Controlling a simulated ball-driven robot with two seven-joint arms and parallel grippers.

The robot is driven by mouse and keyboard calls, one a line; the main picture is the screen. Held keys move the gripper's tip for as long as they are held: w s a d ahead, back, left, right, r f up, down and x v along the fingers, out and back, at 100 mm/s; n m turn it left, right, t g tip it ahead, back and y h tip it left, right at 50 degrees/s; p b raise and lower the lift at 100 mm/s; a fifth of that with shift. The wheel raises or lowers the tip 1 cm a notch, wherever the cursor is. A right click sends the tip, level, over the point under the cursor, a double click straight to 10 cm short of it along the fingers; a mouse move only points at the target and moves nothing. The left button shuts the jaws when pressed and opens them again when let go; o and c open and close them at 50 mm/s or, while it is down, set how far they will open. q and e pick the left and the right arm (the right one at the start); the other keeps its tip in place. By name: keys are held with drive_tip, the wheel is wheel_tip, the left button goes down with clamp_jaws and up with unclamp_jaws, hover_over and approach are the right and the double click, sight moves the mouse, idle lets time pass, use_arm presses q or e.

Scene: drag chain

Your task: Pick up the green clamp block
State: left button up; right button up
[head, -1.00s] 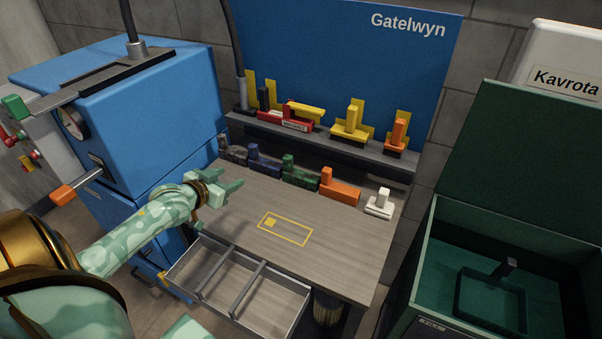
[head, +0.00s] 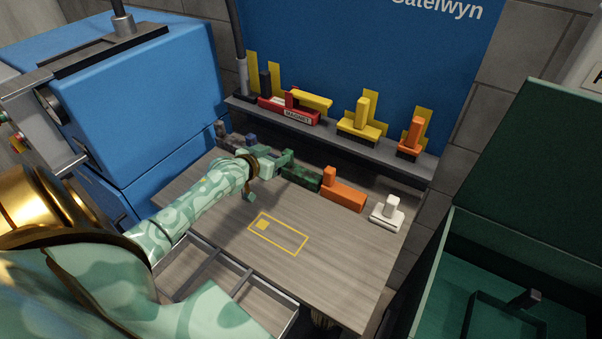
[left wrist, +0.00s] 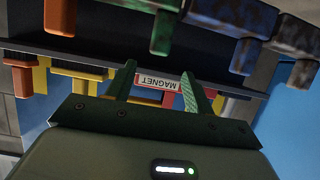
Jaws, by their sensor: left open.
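The green clamp block (head: 302,177) sits in the row at the back of the bench, between a dark blue block (head: 247,141) and an orange block (head: 343,195). My left gripper (head: 283,160) is open and empty in front of the green block, and it partly hides the block in the head view. In the left wrist view, the fingers (left wrist: 157,70) are apart with nothing between them, and the green block (left wrist: 166,32) shows beyond the fingertips, near the top edge. I cannot tell whether they touch. My right gripper is not in view.
A shelf (head: 330,136) behind the row holds red, yellow and orange tools. A white block (head: 387,212) stands at the right end. The bench front with a yellow outline (head: 278,234) is clear. An open drawer (head: 262,303) lies below, and a green bin (head: 468,228) stands right.

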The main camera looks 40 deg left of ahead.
sight(287, 152)
use_arm(q)
drive_tip(key=x, duration=0.2)
drive_tip(key=shift+w+f+b, duration=0.25)
drive_tip(key=shift+w+b, duration=0.1)
drive_tip(key=shift+b, duration=0.05)
drive_tip(key=b+x, duration=0.1)
drive_tip(key=x, duration=0.1)
drive_tip(key=b+x, duration=0.1)
drive_tip(key=x, duration=0.1)
drive_tip(key=shift+s+d+f, duration=0.15)
drive_tip(key=shift+f, duration=0.15)
drive_tip(key=shift+w, duration=0.4)
drive_tip(key=shift+s+r, duration=0.1)
drive_tip(key=shift+s, duration=0.05)
drive_tip(key=shift+c, duration=0.6)
clamp_jaws()
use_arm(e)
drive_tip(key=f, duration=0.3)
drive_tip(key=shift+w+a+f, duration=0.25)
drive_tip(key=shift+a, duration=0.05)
